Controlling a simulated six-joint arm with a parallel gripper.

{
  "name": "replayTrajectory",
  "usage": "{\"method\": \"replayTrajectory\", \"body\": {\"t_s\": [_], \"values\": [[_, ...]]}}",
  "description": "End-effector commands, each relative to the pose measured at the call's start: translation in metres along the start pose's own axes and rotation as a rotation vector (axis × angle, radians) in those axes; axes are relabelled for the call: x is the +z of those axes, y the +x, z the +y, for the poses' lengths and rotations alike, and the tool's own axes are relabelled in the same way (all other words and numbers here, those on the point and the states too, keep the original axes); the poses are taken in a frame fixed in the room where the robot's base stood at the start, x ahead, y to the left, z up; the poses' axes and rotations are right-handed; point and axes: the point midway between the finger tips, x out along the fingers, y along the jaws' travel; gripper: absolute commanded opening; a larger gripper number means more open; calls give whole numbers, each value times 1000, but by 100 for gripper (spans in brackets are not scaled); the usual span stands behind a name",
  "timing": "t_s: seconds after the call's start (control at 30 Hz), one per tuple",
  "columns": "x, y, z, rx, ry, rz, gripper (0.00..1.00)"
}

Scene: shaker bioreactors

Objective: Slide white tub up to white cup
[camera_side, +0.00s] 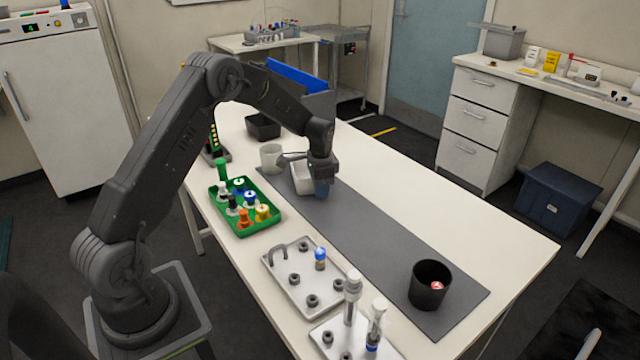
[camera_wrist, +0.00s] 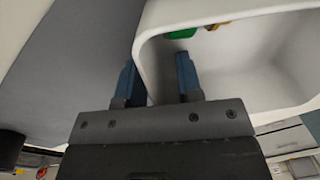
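The white tub (camera_side: 302,181) sits on the grey mat, partly hidden behind my gripper in the side view. The white cup (camera_side: 270,158) stands upright just left of and beyond the tub; I cannot tell if they touch. My gripper (camera_side: 321,190) points down at the tub's right end. In the wrist view, the tub (camera_wrist: 262,60) fills the upper right. My gripper's blue fingers (camera_wrist: 157,75) are apart, the left one outside the tub and the right one over its inside, with the wall between them. A gap shows beside the fingers.
The grey mat (camera_side: 365,240) runs clear toward a black cup (camera_side: 430,284) at the near right. A green tray (camera_side: 268,226) of bottles stands left of the mat, with metal racks (camera_side: 278,268) nearer. A black bin (camera_side: 263,127) stands behind the white cup.

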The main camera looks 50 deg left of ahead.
Motion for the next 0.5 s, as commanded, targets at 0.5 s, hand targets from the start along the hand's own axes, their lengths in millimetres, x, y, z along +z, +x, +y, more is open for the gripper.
{"method": "replayTrajectory", "body": {"t_s": [0.5], "values": [[0, 0, 0, 0, 0, 0, 0]]}}
